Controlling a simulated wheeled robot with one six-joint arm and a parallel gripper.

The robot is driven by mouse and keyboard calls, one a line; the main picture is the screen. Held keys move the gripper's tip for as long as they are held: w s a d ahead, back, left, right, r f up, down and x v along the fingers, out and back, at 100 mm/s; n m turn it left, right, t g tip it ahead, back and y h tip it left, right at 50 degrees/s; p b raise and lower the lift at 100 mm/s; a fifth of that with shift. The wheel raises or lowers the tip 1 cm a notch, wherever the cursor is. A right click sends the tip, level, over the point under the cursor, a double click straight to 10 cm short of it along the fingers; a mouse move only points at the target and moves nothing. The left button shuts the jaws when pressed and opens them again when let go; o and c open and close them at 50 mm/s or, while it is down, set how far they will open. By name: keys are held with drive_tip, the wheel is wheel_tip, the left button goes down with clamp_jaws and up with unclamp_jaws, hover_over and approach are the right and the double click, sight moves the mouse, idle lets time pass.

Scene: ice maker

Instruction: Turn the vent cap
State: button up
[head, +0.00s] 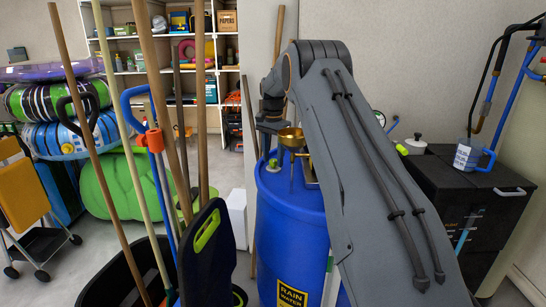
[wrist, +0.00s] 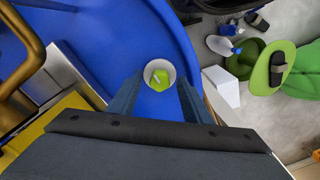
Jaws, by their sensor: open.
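The vent cap is a small yellow-green piece (wrist: 160,76) in a white round collar on top of the blue rain-water barrel (wrist: 105,28). In the head view a green cap (head: 272,164) shows near the left side of the barrel's lid (head: 290,225). My gripper (wrist: 159,82) is open and empty, with its two fingers pointing toward the cap. In the wrist view the cap lies between and just beyond the fingertips. In the head view my gripper (head: 270,128) is above the cap, apart from it. I cannot tell the exact gap.
A black chest (head: 475,185) stands at right. Long-handled tools in a black bin (head: 115,280) stand at left. A white box (wrist: 222,86) is beside the barrel.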

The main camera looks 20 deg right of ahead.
drive_tip(key=shift+c, duration=0.6)
drive_tip(key=c, duration=1)
drive_tip(key=shift+o, duration=0.2)
drive_tip(key=shift+n, duration=0.3)
drive_tip(key=n+b, duration=0.1)
drive_tip(key=n, duration=0.2)
drive_tip(key=shift+n, duration=0.3)
drive_tip(key=n, duration=0.4)
drive_tip(key=shift+d+r+n+b, duration=0.1)
drive_tip(key=shift+n+b, duration=0.2)
drive_tip(key=shift+b, duration=0.05)
drive_tip(key=n, duration=0.4)
drive_tip(key=shift+n, duration=2.5)
